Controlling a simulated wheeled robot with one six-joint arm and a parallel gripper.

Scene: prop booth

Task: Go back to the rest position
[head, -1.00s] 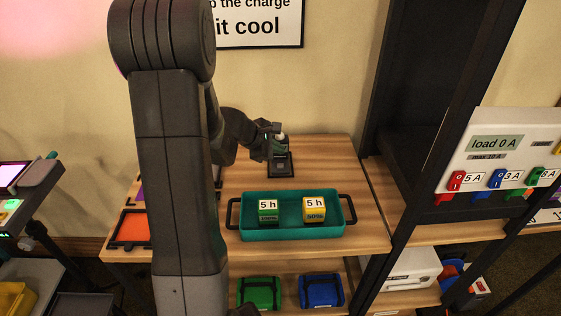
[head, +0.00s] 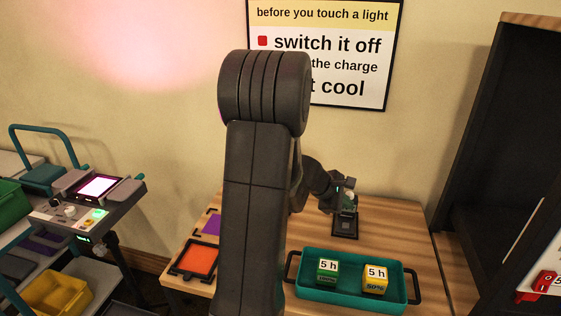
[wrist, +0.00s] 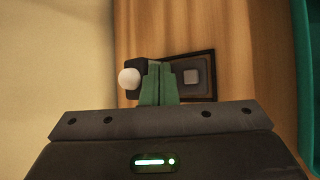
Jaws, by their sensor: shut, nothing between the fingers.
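My gripper (head: 345,192) is in the head view, at the end of my arm over the back of the wooden table. In the wrist view its two green fingers (wrist: 158,84) are together with nothing between them. Just beyond them is a small dark device with a white round knob (wrist: 129,78). Beside it lies a dark plate with a grey square button (wrist: 190,77). The dark plate (head: 345,228) also shows in the head view, below the gripper. I cannot tell whether the fingers touch the device.
A teal tray (head: 296,283) holds a green block (head: 328,272) and a yellow block (head: 375,280). An orange pad (head: 200,261) lies left of my arm. A cart with a lit screen (head: 98,186) stands at left, a dark shelf frame (head: 485,130) at right. A sign (head: 340,70) hangs behind.

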